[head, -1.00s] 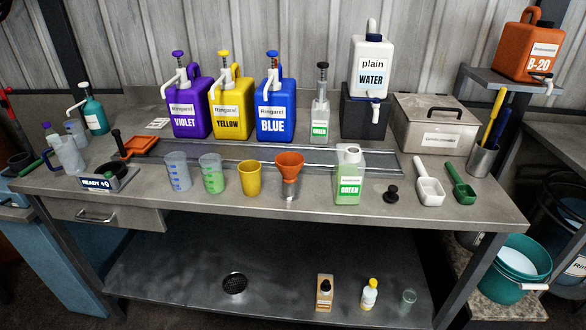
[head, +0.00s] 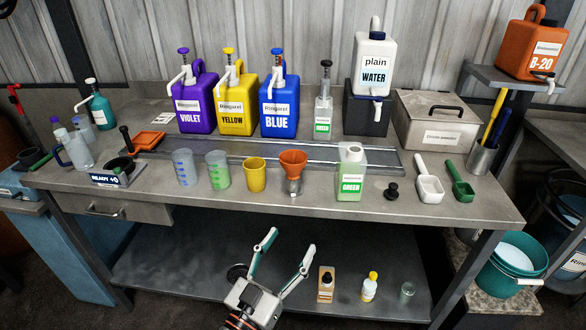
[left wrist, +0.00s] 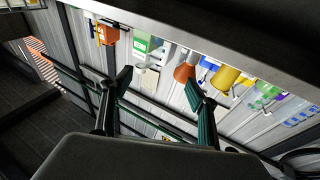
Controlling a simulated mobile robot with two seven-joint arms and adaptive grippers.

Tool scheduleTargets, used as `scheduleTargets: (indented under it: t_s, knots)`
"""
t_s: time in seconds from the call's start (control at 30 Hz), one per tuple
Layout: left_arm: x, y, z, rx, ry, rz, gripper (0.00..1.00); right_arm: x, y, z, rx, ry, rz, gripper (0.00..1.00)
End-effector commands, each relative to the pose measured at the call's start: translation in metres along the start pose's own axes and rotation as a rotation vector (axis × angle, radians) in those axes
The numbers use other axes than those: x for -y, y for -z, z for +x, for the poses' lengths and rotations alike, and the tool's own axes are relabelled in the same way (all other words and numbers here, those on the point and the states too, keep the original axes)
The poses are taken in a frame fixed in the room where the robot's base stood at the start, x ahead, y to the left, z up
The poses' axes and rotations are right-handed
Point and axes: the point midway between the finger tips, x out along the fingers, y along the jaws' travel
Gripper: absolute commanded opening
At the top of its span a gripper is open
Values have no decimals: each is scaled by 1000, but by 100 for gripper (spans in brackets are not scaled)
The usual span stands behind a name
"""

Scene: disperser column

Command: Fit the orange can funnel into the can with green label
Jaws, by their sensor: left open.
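The orange can funnel (head: 293,162) sits upright on a small metal holder (head: 294,186) near the bench's front edge, and it also shows in the left wrist view (left wrist: 184,73). The translucent can with green label (head: 351,173) stands just right of it with a white top; it shows in the left wrist view too (left wrist: 142,43). My left gripper (head: 288,243) is open and empty, in front of the bench and below its top, apart from the funnel. Its two fingers spread in the left wrist view (left wrist: 158,82). My right gripper is not in view.
A yellow cup (head: 254,172) stands close left of the funnel. A black stopper (head: 392,191) and white scoop (head: 429,185) lie right of the can. Colored pump jugs (head: 278,106) stand behind a metal rail (head: 240,150). The bench's front edge lies above my gripper.

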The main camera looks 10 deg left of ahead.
Motion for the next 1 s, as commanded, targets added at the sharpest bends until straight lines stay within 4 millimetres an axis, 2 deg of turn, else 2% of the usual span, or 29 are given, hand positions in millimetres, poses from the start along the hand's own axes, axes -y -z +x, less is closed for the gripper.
scheduleTargets:
  t_s: [0.03,0.1,0.2,0.27,0.4,0.6,0.77,1.0]
  knots:
    - [5,32,22,-70,31,-11,60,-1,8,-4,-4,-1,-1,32]
    - [15,60,44,-127,92,-25,60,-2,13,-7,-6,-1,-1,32]
    - [31,86,72,-148,188,-43,60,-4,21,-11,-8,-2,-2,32]
    - [40,93,87,-126,243,-44,60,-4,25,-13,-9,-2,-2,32]
    - [54,89,114,-4,340,-22,60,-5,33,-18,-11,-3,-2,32]
    - [61,67,129,178,391,35,60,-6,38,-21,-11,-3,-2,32]
    - [64,58,134,227,397,53,60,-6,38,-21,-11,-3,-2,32]
    - [73,51,155,227,397,52,60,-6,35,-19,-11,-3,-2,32]
